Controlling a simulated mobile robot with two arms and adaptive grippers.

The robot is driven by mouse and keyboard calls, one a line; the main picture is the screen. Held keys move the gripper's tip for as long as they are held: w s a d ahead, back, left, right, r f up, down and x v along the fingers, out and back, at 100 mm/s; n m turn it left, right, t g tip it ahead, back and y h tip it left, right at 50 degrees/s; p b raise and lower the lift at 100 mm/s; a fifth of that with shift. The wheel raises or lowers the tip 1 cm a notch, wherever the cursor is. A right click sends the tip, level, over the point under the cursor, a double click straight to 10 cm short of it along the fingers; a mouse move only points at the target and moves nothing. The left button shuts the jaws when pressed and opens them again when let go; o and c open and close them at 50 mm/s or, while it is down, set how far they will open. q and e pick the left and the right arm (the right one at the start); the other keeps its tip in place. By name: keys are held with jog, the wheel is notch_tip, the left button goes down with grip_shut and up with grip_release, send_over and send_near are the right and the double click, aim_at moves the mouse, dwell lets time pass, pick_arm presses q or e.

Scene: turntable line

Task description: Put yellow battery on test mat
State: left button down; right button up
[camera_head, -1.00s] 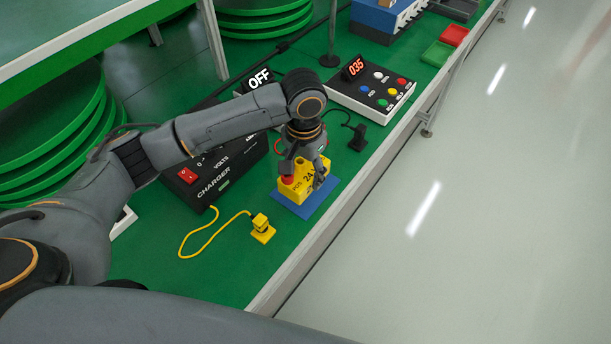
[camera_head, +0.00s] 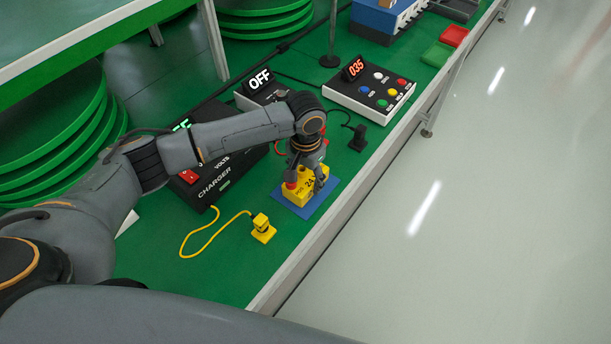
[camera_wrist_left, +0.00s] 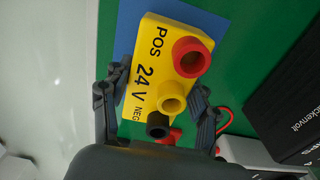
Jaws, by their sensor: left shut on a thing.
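The yellow battery (camera_head: 299,190) is at the blue test mat (camera_head: 322,205) on the green table. It also shows in the left wrist view (camera_wrist_left: 150,60), with a red terminal, a yellow post, a black terminal and the print "POS 24 V NEG". My left gripper (camera_head: 306,182) comes down from above and is shut on the battery, with one finger on each side in the left wrist view (camera_wrist_left: 160,105). The blue mat shows behind the battery there (camera_wrist_left: 205,28). I cannot tell whether the battery touches the mat. My right gripper is not in view.
The black charger (camera_head: 225,180) with a red switch stands left of the mat. A yellow plug on a cord (camera_head: 262,229) lies in front. A button panel (camera_head: 372,92) reading 035 and a black plug (camera_head: 358,138) are behind. The table edge is close on the right.

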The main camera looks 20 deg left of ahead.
aim_at(306, 172)
pick_arm(q)
jog(key=shift+c, duration=1.9)
grip_release()
jog(key=shift+f, duration=0.1)
notch_tip(306, 172, up, 12)
jog(key=shift+r+b, duration=0.15)
jog(key=shift+b, duration=0.15)
jog(key=shift+s, duration=0.1)
